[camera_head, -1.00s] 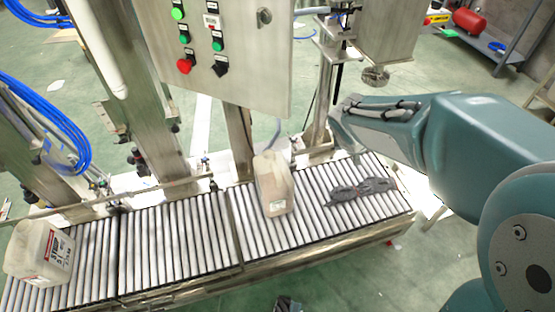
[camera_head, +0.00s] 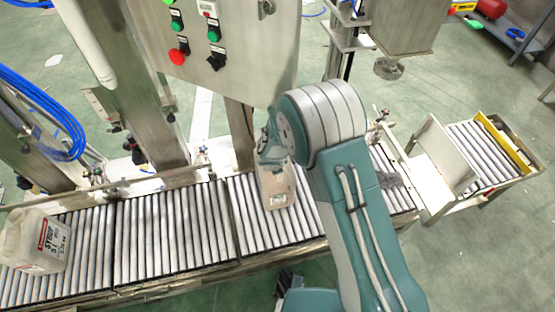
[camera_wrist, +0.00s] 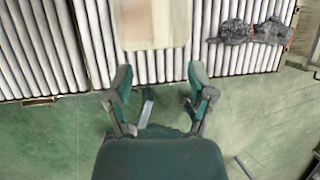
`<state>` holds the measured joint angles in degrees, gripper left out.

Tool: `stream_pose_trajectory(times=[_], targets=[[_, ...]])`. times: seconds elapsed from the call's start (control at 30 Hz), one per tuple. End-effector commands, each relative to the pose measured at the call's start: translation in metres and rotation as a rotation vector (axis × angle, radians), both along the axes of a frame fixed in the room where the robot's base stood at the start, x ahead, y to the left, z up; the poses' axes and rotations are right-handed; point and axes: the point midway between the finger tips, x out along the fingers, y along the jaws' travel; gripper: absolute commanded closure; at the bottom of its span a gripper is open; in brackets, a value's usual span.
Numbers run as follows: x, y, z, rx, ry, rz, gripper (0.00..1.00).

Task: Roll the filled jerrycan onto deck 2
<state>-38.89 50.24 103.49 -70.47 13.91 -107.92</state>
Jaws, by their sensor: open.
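A beige jerrycan (camera_head: 278,190) stands on the roller conveyor (camera_head: 175,235) at mid-picture, partly hidden by my arm. Its lower part shows at the top of the wrist view (camera_wrist: 150,28). A paler jerrycan (camera_head: 36,243) with a red and black syrup label stands at the left end. The fill of each is hard to judge. My gripper (camera_wrist: 158,75) is open and empty, its two fingers apart below the middle jerrycan in the wrist view and not visibly touching it. No deck number is readable.
A dark crumpled thing (camera_head: 392,178) lies on the rollers right of the middle jerrycan, also in the wrist view (camera_wrist: 250,32). A roller cart (camera_head: 437,208) with a yellow edge stands beyond the right end. A control box (camera_head: 240,45) overhangs behind.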

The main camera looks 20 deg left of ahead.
Motion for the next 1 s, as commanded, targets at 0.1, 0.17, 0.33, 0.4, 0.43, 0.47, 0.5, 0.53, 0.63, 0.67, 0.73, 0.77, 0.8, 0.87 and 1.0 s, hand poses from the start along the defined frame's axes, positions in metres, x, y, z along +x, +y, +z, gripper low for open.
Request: stream_pose_trajectory(times=[0.1,0.17,0.33,0.4,0.43,0.47,0.5,0.53,0.63,0.67,0.73,0.77,0.8,0.87,1.0], targets=[[0.007,-0.001,-0.016,-0.001,0.002,-0.004,0.29],[0.012,-0.001,-0.025,0.001,0.003,-0.005,0.29],[0.024,-0.001,-0.051,0.002,0.002,-0.007,0.29],[0.029,0.000,-0.061,0.002,0.002,-0.008,0.29],[0.031,0.001,-0.066,0.002,0.002,-0.008,0.29],[0.033,0.001,-0.070,0.002,0.002,-0.008,0.29],[0.035,0.002,-0.075,0.002,0.002,-0.008,0.29],[0.037,0.002,-0.078,0.003,0.001,-0.007,0.29],[0.041,0.003,-0.086,0.002,0.001,-0.008,0.29],[0.041,0.003,-0.088,0.002,0.001,-0.008,0.29],[0.043,0.003,-0.090,0.003,0.001,-0.009,0.29],[0.043,0.003,-0.091,0.003,0.000,-0.009,0.29],[0.043,0.003,-0.091,0.003,0.000,-0.009,0.29],[0.043,0.003,-0.091,0.003,0.000,-0.009,0.29],[0.043,0.003,-0.091,0.004,0.000,-0.008,0.29]])
